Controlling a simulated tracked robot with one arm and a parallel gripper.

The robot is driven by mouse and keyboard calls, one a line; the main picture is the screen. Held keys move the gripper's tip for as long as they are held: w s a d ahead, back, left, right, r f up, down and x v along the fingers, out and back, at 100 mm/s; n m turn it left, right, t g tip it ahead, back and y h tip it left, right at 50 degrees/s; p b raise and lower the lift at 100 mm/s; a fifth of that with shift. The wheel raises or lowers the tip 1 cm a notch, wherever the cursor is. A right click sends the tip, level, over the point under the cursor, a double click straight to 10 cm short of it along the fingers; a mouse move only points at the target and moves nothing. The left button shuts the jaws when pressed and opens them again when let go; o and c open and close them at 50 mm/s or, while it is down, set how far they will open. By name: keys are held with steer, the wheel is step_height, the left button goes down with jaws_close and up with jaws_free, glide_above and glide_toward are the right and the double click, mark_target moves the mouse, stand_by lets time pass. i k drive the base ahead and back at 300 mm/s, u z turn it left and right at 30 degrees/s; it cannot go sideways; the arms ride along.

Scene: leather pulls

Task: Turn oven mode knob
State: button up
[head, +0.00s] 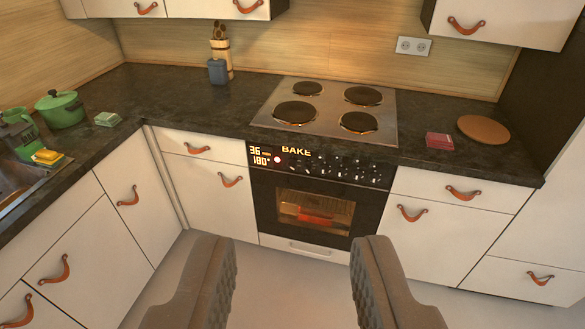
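The oven (305,208) is built in under the dark counter, with a lit window and something red inside. Its black control panel (320,166) shows "BAKE", "36" and "180°" in lit signs. Several small knobs (343,173) sit in rows on the panel; which one is the mode knob I cannot tell. My gripper (291,262) is open and empty in the foreground, its two fingers wide apart. It is in front of the oven and touches nothing.
A hob (328,108) with dark plates is above the oven. A green pot (60,108) stands on the left counter. A red box (439,140) and a round brown board (483,129) lie at right. White drawers with leather pulls flank the oven. The floor (270,262) before it looks clear.

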mark_target(291, 163)
steer(key=z, duration=0.3)
steer(key=i, duration=0.95)
steer(key=u, duration=0.4)
